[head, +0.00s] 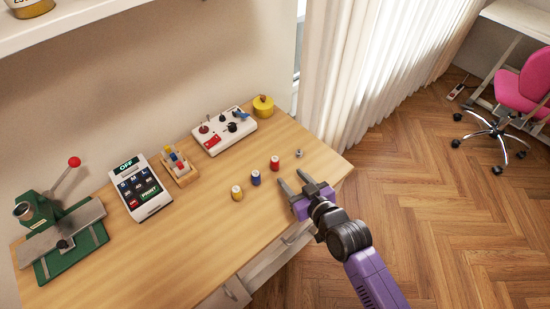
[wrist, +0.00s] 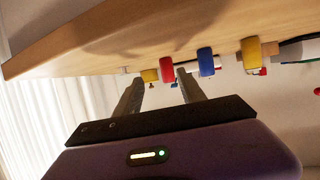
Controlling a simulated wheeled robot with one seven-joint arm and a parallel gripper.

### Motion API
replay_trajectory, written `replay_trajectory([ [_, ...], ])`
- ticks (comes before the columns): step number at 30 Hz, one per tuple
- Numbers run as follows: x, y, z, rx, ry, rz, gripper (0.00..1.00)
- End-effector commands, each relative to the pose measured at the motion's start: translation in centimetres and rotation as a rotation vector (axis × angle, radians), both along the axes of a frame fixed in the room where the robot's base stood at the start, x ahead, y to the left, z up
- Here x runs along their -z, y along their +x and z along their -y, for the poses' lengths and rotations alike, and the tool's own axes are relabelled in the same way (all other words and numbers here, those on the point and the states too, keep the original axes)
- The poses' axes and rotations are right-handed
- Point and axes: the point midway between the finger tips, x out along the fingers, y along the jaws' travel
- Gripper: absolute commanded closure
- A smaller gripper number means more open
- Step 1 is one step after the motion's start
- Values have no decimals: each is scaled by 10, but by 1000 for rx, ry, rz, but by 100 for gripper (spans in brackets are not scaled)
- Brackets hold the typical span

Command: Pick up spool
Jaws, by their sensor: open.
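Three small spools stand upright in a slanted row on the wooden table: a yellow spool (head: 237,193), a blue spool (head: 255,178) and a red spool (head: 275,163). My gripper (head: 291,180) is open and empty at the table's front edge, close to the red spool and apart from it. In the wrist view the scene looks upside down. There the red spool (wrist: 166,68) shows between my two fingertips (wrist: 160,77), beyond them. The blue spool (wrist: 205,62) and yellow spool (wrist: 251,52) are to its right.
A small metal piece (head: 298,153) lies right of the red spool. Behind stand a white control box (head: 224,131), a yellow tin (head: 263,106), a wooden holder (head: 180,171), a keypad device (head: 140,187) and a green press (head: 72,250). The table's front middle is clear.

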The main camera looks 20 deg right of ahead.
Motion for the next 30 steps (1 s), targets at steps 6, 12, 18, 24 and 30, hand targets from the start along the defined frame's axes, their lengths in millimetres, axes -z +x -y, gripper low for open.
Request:
replay_trajectory([
  [6,-14,39,-13,-15,29,-12,53],
  [12,-8,58,-16,-17,33,-13,53],
  [18,-1,73,-17,-17,33,-13,53],
  [24,10,96,-20,-16,33,-14,53],
  [30,17,111,-21,-16,32,-12,53],
])
